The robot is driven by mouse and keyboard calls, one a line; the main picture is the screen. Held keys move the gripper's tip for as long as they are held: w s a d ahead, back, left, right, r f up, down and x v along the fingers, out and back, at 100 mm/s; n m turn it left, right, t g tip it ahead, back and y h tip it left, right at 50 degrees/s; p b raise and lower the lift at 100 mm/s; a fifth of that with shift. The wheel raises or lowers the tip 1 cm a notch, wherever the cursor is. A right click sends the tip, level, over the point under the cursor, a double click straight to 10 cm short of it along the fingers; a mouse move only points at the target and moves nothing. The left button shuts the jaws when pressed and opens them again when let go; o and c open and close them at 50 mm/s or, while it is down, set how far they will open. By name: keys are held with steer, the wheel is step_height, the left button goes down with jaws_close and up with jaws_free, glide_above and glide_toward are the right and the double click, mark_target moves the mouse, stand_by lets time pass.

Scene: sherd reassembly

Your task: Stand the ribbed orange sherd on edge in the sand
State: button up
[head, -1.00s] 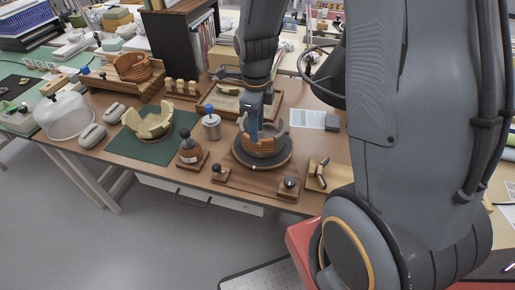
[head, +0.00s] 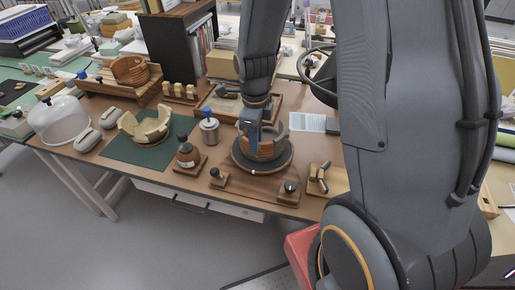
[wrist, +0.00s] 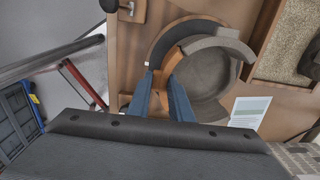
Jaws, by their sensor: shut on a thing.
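A ribbed orange-brown sherd (head: 267,149) stands on the round dark turntable (head: 284,165), against a grey curved vessel piece (head: 283,134). The exact contact is hard to see. The sand (wrist: 302,38) lies in a wooden-framed tray, also visible behind my arm in the head view (head: 222,103).

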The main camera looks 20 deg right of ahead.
steer(key=shift+r, duration=0.1)
steer(key=shift+r+p, duration=3.05)
steer(key=shift+r, duration=0.4)
